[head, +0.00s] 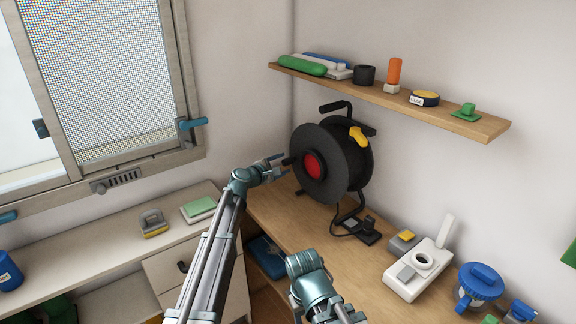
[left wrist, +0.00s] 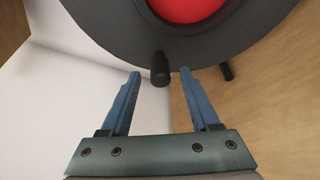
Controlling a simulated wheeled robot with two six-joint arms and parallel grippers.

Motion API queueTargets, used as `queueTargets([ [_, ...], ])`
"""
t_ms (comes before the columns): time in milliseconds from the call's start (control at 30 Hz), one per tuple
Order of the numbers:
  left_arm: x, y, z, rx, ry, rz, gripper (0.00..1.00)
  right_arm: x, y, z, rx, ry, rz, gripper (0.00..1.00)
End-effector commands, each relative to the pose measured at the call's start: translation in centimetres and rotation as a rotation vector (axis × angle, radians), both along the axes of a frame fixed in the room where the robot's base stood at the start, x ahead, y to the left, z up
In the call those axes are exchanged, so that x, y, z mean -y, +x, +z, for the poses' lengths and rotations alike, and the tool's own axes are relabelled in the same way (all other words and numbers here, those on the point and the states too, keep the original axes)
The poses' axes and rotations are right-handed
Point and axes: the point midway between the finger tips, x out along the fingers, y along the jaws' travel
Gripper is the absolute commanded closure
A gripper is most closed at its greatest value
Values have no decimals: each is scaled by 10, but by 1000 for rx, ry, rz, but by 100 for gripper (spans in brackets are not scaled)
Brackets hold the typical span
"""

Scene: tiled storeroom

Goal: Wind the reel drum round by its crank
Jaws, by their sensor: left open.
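The black cable reel drum (head: 329,142) with a red hub (head: 312,165) stands upright on the wooden bench, with a carry handle on top. In the left wrist view the drum's face (left wrist: 230,45) and red hub (left wrist: 189,8) fill the top. The dark crank knob (left wrist: 160,68) sticks out from the drum face. My left gripper (head: 281,165) is open at the drum's left side. In the left wrist view its two blue fingers (left wrist: 160,72) stand on either side of the knob, apart from it. My right arm shows low in the head view, but its fingertips cannot be made out.
A plug on the reel's cable (head: 368,232) lies in front of the reel on the bench (head: 290,230). A white device (head: 418,268) and a blue-lidded container (head: 480,283) stand to the right. A shelf (head: 480,126) with small items hangs above.

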Motion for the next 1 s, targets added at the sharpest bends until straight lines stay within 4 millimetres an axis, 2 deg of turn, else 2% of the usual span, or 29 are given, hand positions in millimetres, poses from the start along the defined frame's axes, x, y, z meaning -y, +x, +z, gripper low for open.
queueTargets([
  [33, 5, 11, -4, 0, 0, 0, 38, 0, 0, -4, 0, 0, 0, 43],
  [233, 19, 29, -8, 0, 0, 0, 38, 0, 0, -8, 0, 0, 0, 43],
  [700, 24, 34, -9, 0, 0, 1, 38, 0, 0, -9, 0, 0, 0, 43],
  [1000, 24, 34, -9, 0, 0, 1, 92, 0, 0, -9, 0, 0, 0, 43],
])
